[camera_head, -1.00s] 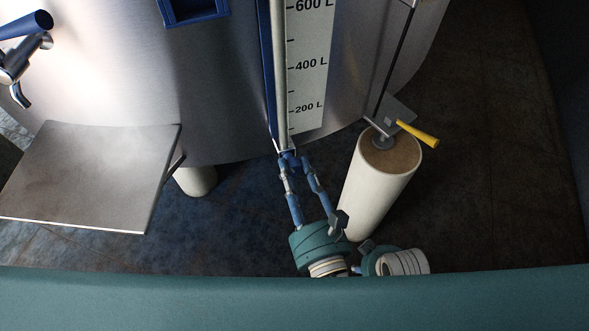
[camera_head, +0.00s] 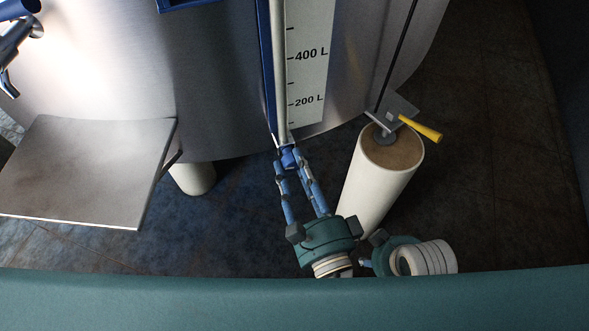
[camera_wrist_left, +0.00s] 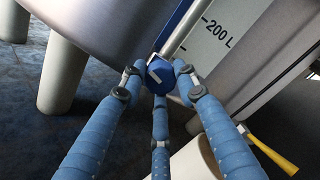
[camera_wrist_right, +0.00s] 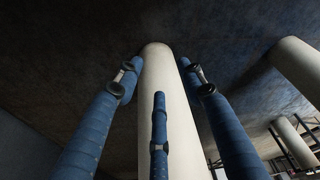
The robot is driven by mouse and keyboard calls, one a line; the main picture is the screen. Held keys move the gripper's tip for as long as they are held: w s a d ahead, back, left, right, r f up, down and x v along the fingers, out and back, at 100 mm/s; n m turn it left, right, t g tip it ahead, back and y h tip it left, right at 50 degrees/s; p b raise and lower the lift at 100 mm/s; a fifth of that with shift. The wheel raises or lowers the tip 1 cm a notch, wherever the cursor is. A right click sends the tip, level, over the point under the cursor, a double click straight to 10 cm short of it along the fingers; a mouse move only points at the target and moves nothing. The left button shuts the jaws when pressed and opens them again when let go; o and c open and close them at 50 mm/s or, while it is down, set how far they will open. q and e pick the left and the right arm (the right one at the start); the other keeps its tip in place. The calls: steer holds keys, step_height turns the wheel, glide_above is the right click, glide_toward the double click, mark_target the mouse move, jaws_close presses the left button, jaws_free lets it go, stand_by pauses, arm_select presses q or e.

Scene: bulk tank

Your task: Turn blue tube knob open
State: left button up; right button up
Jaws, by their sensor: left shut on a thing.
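The blue tube knob (camera_head: 288,155) sits at the lower end of the sight tube (camera_head: 279,85), on the front of the steel tank. In the left wrist view the knob (camera_wrist_left: 160,75) is a blue round piece with a pale line on its face. The fingertips touch the knob's sides in the left wrist view. My right gripper (camera_wrist_right: 160,70) is open and empty in its wrist view, pointing at a white leg.
A yellow-handled lever (camera_head: 420,129) is above a thick white leg (camera_head: 378,185) right of my left gripper. A flat metal plate (camera_head: 85,170) juts out at the left. Another blue-handled tap (camera_head: 15,40) is at upper left. Dark floor lies between.

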arm_select(q)
steer(key=n+b, duration=0.1)
steer(key=n, duration=0.1)
steer(key=shift+f+n, duration=0.15)
steer(key=shift+n, duration=0.55)
arm_select(e)
steer(key=v, duration=0.3)
steer(key=shift+r, duration=0.3)
arm_select(q)
steer(key=o, duration=1.1)
steer(key=shift+o, duration=0.2)
steer(key=v, duration=0.7)
steer(key=shift+s+d, duration=0.2)
steer(key=shift+d, duration=0.05)
